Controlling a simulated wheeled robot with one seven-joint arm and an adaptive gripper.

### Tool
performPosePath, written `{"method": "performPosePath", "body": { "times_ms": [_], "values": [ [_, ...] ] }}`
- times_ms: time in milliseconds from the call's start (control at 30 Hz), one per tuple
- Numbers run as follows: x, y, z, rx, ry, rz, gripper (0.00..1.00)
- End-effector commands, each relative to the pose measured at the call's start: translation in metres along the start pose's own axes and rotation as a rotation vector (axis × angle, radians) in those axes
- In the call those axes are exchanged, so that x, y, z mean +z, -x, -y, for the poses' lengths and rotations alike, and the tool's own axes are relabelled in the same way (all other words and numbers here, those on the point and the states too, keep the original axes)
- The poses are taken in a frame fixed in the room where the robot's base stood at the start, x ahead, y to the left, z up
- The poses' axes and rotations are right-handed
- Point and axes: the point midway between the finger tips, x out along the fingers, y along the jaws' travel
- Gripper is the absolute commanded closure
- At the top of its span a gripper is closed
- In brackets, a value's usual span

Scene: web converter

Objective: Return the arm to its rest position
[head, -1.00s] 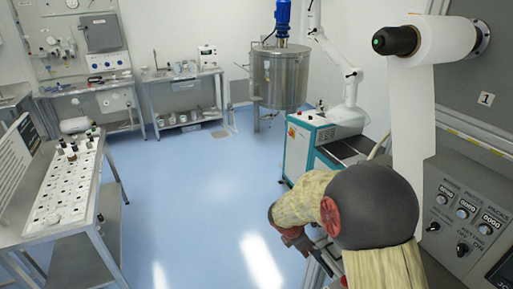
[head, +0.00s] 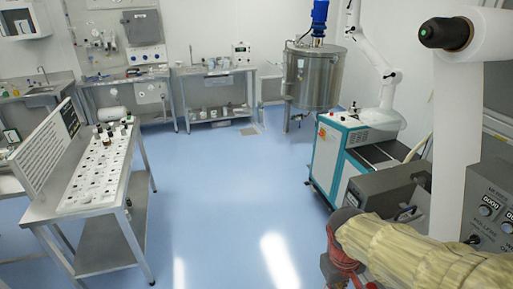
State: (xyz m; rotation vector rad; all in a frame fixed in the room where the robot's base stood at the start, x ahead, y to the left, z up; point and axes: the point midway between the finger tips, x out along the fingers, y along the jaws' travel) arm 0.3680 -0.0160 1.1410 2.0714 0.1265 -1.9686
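My arm (head: 415,255) reaches in from the lower right corner of the head view, in a beige fabric cover. It ends in a red and dark grey joint (head: 342,258) close to the bottom edge. No gripper fingers can be made out there. Whether my gripper is open or holds anything does not show.
Just beyond my arm are a grey machine box (head: 385,190) and a white web (head: 449,150) hanging from a roll. A teal-and-white cabinet (head: 328,158) stands behind. A bench with vials (head: 125,208) is at left. The blue floor (head: 220,190) between is clear.

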Motion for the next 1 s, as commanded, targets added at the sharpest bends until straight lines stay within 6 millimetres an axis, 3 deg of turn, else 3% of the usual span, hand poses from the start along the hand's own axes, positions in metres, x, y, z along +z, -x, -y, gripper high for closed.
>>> {"method": "performPosePath", "body": {
  "times_ms": [100,300,533,1000],
  "values": [
    [0.021,0.019,0.013,-0.041,-0.138,-0.091,1.00],
    [0.049,0.048,0.028,-0.091,-0.254,-0.255,1.00],
    [0.062,0.075,0.026,-0.077,-0.283,-0.412,1.00],
    [0.064,0.079,0.024,-0.070,-0.290,-0.442,1.00]
  ]
}}
